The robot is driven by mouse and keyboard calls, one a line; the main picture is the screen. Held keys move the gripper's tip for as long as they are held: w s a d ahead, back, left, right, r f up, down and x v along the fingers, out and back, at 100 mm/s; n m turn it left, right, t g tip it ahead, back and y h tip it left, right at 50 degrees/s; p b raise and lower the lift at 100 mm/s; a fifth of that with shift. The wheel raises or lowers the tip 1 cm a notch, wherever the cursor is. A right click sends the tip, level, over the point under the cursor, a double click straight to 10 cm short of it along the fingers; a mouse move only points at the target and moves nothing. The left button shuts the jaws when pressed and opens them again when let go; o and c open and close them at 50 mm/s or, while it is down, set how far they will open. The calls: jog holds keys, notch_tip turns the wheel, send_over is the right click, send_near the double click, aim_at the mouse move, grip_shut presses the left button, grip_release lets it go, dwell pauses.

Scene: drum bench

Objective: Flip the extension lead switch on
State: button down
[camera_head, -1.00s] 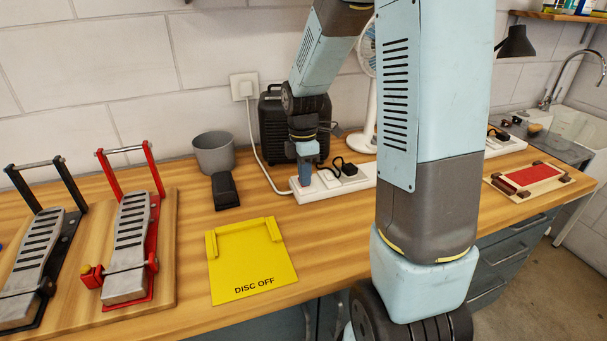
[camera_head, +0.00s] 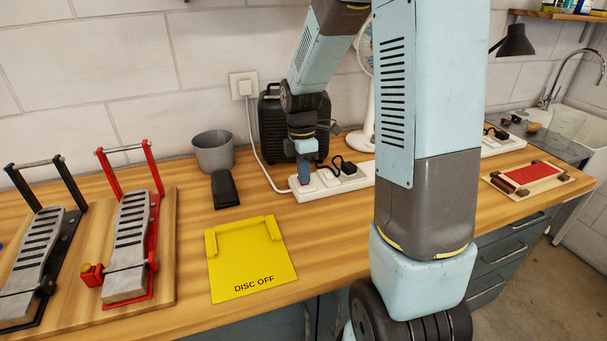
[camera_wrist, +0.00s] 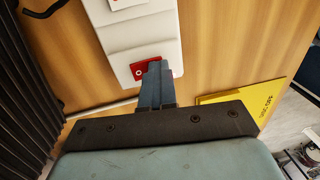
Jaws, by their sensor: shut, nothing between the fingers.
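The white extension lead (camera_head: 352,183) lies on the bench along the back, with a black plug in it. Its cable runs from the left end up to a wall socket. In the wrist view the lead (camera_wrist: 152,32) has a red rocker switch (camera_wrist: 141,68) near its end. My gripper (camera_head: 304,180) points down over the left end of the lead. In the wrist view its shut fingertips (camera_wrist: 155,68) are at the switch and cover part of it. Whether they touch it, and the switch's position, I cannot tell.
A black ribbed box (camera_head: 268,125) stands close behind my gripper. A white fan (camera_head: 364,110) stands to its right. A grey pot (camera_head: 213,152), a black wedge (camera_head: 225,189) and a yellow "DISC OFF" plate (camera_head: 250,262) lie to the left. Pedals stand further left.

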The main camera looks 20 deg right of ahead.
jog(key=shift+w+r, duration=0.15)
jog(key=shift+r, duration=0.05)
notch_tip(320, 180, up, 14)
jog(key=s+f, duration=0.1)
jog(key=s, duration=0.1)
jog(key=s+r+m+t, duration=0.3)
jog(key=s+m, duration=0.6)
jog(key=s+r+m+t, duration=0.4)
jog(key=s+m, duration=0.5)
jog(key=shift+s, duration=0.2)
dwell(1.3)
